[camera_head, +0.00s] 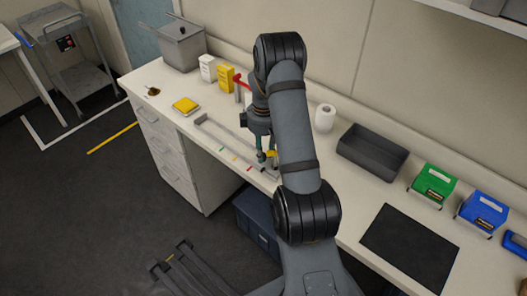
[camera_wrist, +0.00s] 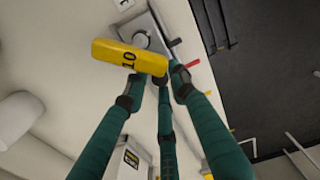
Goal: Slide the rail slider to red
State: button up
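The rail (camera_head: 225,137) lies along the bench's front edge, with green (camera_head: 222,149), yellow (camera_head: 235,157) and red (camera_head: 250,168) marks beside it. The yellow slider block (camera_head: 271,153) is at the rail's right end, partly hidden by my gripper (camera_head: 264,158). In the wrist view the yellow block (camera_wrist: 118,53) carries dark lettering, near a round grey part at the rail's end. A red mark (camera_wrist: 191,63) shows close by. My gripper's green fingers (camera_wrist: 158,82) are spread apart just at the block's near side; contact cannot be told.
A grey bin (camera_head: 181,48), white and yellow boxes (camera_head: 227,78) and a yellow pad (camera_head: 186,105) are left on the bench. A dark tray (camera_head: 373,151), paper roll (camera_head: 325,118), green box (camera_head: 434,181), blue box (camera_head: 484,208) and black mat (camera_head: 410,247) are right.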

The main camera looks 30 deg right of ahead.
grip_shut()
dwell(0.5)
